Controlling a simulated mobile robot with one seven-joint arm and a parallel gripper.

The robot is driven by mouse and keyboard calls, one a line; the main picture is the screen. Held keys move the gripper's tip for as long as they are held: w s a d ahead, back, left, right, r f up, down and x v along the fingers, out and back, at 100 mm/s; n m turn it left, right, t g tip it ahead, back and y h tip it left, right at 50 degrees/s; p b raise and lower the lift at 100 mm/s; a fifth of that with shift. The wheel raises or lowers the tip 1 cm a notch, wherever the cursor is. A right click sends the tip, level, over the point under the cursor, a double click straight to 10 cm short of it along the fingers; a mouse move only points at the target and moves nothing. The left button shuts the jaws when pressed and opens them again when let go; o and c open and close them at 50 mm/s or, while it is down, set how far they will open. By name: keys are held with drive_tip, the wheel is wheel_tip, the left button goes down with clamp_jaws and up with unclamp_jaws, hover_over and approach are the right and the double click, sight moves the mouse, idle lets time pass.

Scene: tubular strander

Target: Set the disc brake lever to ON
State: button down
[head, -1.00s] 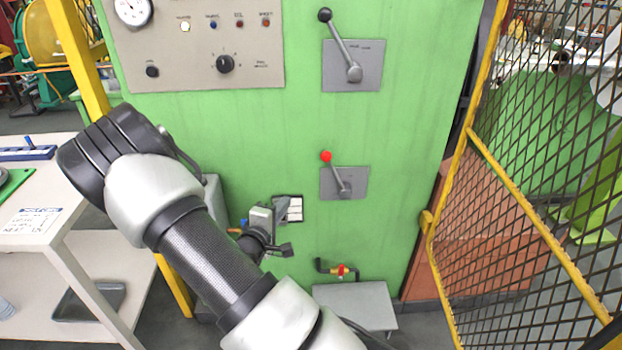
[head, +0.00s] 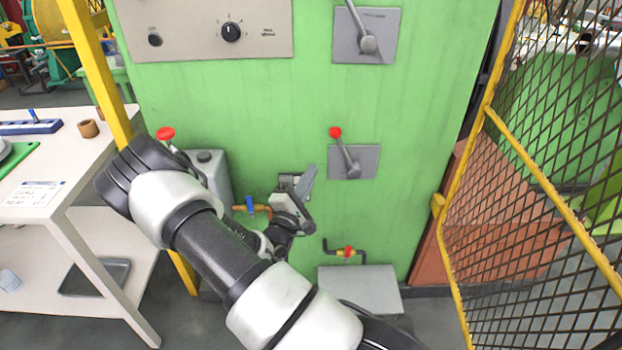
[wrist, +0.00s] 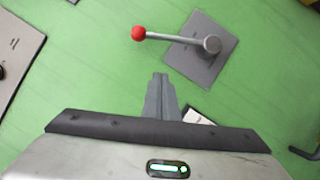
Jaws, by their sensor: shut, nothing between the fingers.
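A lever with a red knob (head: 335,132) is mounted on a small grey plate (head: 366,163) on the green wall. Its arm points up and slightly left from the pivot; the plate's lettering is too small to read. In the wrist view the red-knob lever (wrist: 170,37) lies ahead of the fingers, its knob to the left and its pivot to the right. My gripper (head: 311,172) is shut and empty, left of the plate and below the knob. In the wrist view its closed fingertips (wrist: 160,76) appear apart from the lever.
A second lever (head: 358,25) on a larger plate is above, cut off at the top. A grey control panel (head: 200,45) is upper left. A pipe with a red-yellow valve (head: 346,252) and a grey box are below. A yellow mesh fence (head: 500,180) stands right, a white table (head: 85,185) left.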

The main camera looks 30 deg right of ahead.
sight(341, 147)
drive_tip(key=w+d+r, duration=0.1)
drive_tip(key=d+r, duration=0.1)
drive_tip(key=d, duration=0.5)
drive_tip(key=shift+d+r+b, duration=0.35)
drive_tip(key=shift+r, duration=0.15)
drive_tip(key=shift+s+d+r+m, duration=0.15)
drive_tip(key=shift+d+m, duration=0.1)
drive_tip(key=shift+m, duration=0.15)
drive_tip(key=shift+d+r+p, duration=0.1)
drive_tip(key=shift+p, duration=0.25)
drive_tip(key=shift+s+d+r+m+g+p, duration=0.25)
drive_tip(key=shift+d+r+m+g+p, duration=0.2)
drive_tip(key=shift+m, duration=0.25)
drive_tip(key=shift+s+d+r+m+g+y+p, duration=0.2)
drive_tip(key=shift+s+d+m+y, duration=0.35)
drive_tip(key=shift+d+m, duration=0.45)
drive_tip(key=shift+s+d+r+m+g+y+p, duration=0.15)
drive_tip(key=shift+s+d+m+g+y+p, duration=0.25)
drive_tip(key=shift+s+d+m, duration=0.45)
drive_tip(key=shift+s+d+r+m+g+y+p, duration=0.15)
drive_tip(key=shift+s+d+m+y, duration=0.35)
drive_tip(key=shift+d+m, duration=0.65)
